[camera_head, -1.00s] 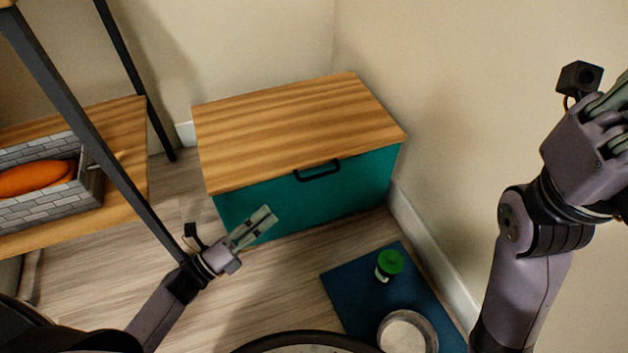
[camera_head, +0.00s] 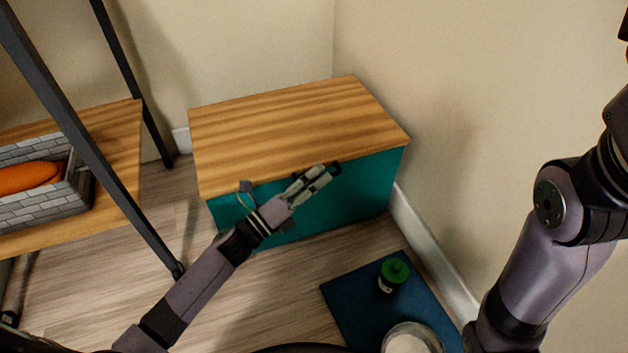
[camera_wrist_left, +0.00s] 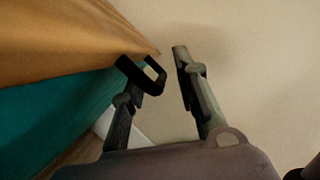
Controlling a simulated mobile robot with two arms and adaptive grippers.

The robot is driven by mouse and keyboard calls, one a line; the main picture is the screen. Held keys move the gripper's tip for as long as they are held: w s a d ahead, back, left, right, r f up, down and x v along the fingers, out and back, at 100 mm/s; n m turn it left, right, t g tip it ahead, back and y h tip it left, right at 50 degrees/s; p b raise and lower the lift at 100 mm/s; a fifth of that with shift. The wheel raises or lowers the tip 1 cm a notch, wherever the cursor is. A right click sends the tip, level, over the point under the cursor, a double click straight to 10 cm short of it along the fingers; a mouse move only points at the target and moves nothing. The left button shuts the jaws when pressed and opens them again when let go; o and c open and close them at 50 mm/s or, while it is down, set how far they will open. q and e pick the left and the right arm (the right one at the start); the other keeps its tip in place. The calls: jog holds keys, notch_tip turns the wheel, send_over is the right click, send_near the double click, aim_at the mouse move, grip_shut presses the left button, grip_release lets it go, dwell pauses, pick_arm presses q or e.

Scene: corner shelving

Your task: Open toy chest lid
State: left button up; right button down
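The toy chest has a striped wooden lid (camera_head: 290,125) and a teal body (camera_head: 365,185). The lid lies flat and closed. The chest's black handle (camera_wrist_left: 140,75) is at the front edge of the lid; in the head view only part of it shows behind my left gripper (camera_head: 318,175). In the left wrist view my left gripper (camera_wrist_left: 157,68) is open, with a clear gap between its fingers. The handle is at the tip of the left-hand finger and reaches into the gap; I cannot tell whether they touch. My right gripper is outside the head view.
A shelf (camera_head: 115,150) with a dark metal frame and a grey brick-patterned box (camera_head: 45,205) stands at the left. A blue mat (camera_head: 350,305) with a green-capped jar (camera_head: 394,272) lies front right. Walls stand behind and right of the chest.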

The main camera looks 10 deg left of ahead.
pick_arm(q)
jog(key=shift+c, duration=0.2)
grip_shut()
dwell(0.6)
